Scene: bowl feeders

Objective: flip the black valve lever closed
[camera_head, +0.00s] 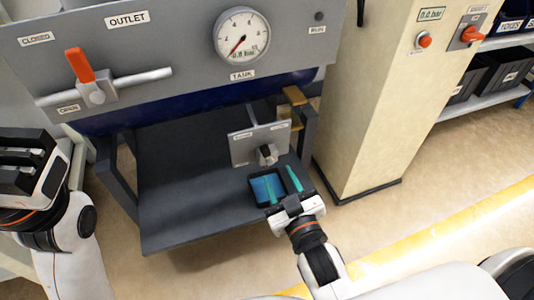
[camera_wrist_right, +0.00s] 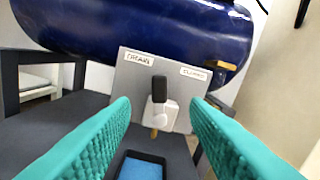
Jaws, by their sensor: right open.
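The black valve lever (camera_head: 265,152) sits on a light grey valve body (camera_wrist_right: 160,114) in front of a grey plate (camera_head: 243,149). In the right wrist view the lever (camera_wrist_right: 159,88) stands upright near the middle of the plate. A label reading CLOSED (camera_wrist_right: 194,73) is at the plate's upper right; the upper left label (camera_wrist_right: 140,58) is hard to read. My right gripper (camera_head: 281,178) is open, its teal fingers pointing at the valve. The lever shows between the fingertips, beyond them and apparently untouched. My left gripper (camera_head: 28,160) is at the left edge; its jaw opening is unclear.
A black tray with a blue inside (camera_head: 254,191) lies on the dark shelf (camera_head: 185,205) by my right fingers. A blue tank (camera_wrist_right: 130,30) is behind the plate. A red lever (camera_head: 80,65) and a gauge (camera_head: 241,35) are above. A beige cabinet (camera_head: 375,100) stands right.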

